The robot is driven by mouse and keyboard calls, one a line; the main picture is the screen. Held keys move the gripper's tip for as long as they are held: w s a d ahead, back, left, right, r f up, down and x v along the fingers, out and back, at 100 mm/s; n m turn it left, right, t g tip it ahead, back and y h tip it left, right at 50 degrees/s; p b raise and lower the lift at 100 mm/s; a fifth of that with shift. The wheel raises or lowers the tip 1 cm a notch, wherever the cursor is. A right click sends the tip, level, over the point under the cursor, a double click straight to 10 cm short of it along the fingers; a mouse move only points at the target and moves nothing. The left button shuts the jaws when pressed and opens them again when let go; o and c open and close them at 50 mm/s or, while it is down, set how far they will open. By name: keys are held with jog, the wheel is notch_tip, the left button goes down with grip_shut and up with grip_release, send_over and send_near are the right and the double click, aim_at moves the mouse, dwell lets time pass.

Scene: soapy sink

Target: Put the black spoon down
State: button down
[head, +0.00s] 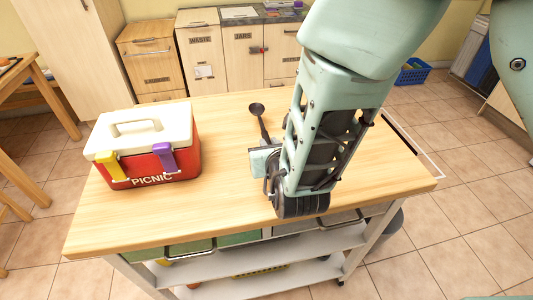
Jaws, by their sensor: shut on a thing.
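The black spoon (258,110) is in the head view, near the middle of the wooden table top (225,215). Its round bowl points to the far side and its handle runs back toward my gripper (263,152). My gripper is shut on the spoon's handle. My forearm and wrist hide part of the gripper and the handle's end. I cannot tell whether the spoon touches the table top or is held just above it.
A red picnic box (147,148) with a white lid and yellow and purple latches stands on the table's left. The table top between the box and my gripper is clear. Wooden cabinets (228,58) stand behind. A blue basket (413,73) is on the floor.

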jog(key=shift+f, duration=2.45)
jog(key=shift+f, duration=0.15)
jog(key=c, duration=1.4)
grip_release()
